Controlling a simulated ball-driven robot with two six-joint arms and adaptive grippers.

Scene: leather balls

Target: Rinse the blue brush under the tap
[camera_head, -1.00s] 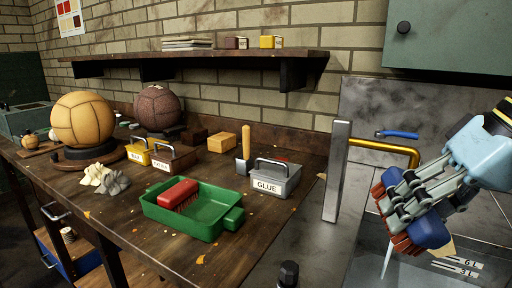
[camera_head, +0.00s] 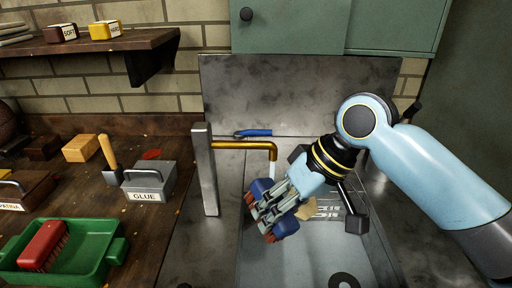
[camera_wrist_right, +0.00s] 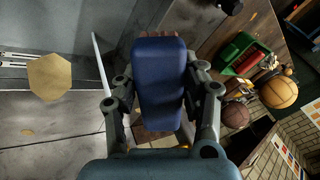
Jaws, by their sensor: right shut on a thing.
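My right gripper (camera_head: 280,208) is shut on the blue brush (camera_head: 287,223), across its middle, with blue ends showing on both sides of the fingers. Its red-brown bristles face down and left. In the right wrist view the brush's blue back (camera_wrist_right: 160,80) fills the space between the fingers. The brass tap (camera_head: 245,145) reaches out from a grey post, and a thin white stream (camera_head: 272,169) falls from its spout towards the brush. In the right wrist view the stream (camera_wrist_right: 101,60) shows just left of the brush; I cannot tell if it touches. My left gripper is out of view.
The tap stands over a grey sink (camera_head: 258,262). A tan piece (camera_head: 308,212) lies beyond the gripper. A blue lever (camera_head: 253,133) is behind the spout. On the bench at left are a GLUE box (camera_head: 148,183) and a green tray (camera_head: 88,250) holding a red brush (camera_head: 43,246).

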